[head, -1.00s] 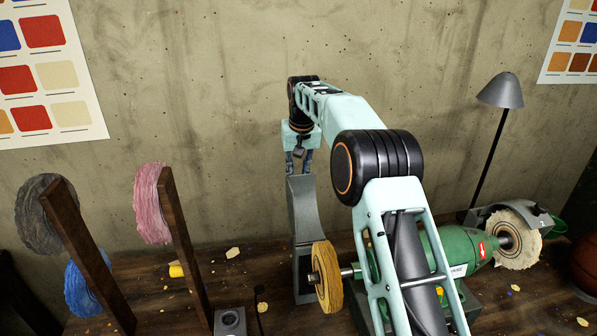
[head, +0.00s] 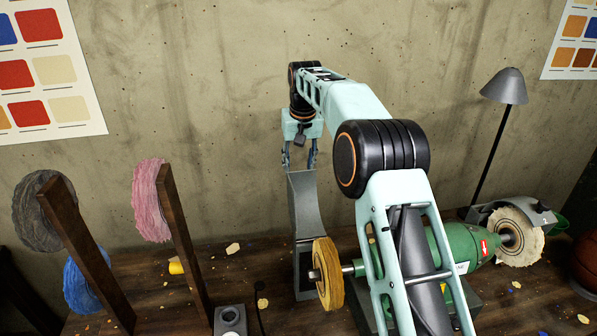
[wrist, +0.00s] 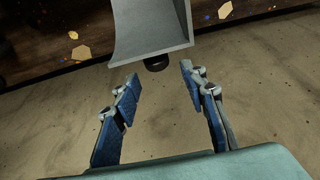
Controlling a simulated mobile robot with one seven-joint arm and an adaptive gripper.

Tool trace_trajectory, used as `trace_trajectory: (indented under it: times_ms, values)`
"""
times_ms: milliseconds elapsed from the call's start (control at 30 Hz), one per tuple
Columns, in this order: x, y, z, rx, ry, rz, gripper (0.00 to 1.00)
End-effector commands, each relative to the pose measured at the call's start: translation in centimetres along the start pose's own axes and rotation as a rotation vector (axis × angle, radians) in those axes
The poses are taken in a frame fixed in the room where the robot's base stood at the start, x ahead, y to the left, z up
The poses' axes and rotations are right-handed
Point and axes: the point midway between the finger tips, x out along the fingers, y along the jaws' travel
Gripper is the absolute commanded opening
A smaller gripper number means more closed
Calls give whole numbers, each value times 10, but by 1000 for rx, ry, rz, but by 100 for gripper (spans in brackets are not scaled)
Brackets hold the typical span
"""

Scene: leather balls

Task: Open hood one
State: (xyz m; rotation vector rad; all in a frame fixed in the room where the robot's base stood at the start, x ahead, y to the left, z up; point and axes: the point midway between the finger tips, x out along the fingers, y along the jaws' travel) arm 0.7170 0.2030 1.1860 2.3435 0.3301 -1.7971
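A grey metal hood (head: 306,208) stands upright behind the yellow buffing wheel (head: 328,274) at the left end of the green machine (head: 440,240). No number shows on it. A second grey hood (head: 520,213), marked 2, curves over the white wheel (head: 516,238) on the right. My gripper (head: 299,162) is at the top end of the left hood, fingers pointing down. In the wrist view my gripper (wrist: 158,78) is open and empty. The hood's edge (wrist: 152,30) and a small black knob (wrist: 156,63) lie just ahead, between and beyond the fingertips.
Wooden posts hold a pink wheel (head: 151,201), a grey wheel (head: 38,212) and a blue wheel (head: 84,280) on the left. A lamp (head: 505,88) and a brown ball (head: 586,260) are at the right. A concrete wall (head: 210,100) rises close behind my gripper.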

Motion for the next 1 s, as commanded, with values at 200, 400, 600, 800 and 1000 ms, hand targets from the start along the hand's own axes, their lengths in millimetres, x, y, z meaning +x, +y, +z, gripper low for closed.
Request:
trace_trajectory:
  times_ms: [200,400,600,800,1000]
  values:
    - [-50,0,0,0,4,0,39]
    - [-79,0,1,0,3,0,39]
    - [-89,0,2,0,1,0,39]
    - [-89,0,2,0,1,0,39]
    - [-88,-6,1,-31,16,-1,39]
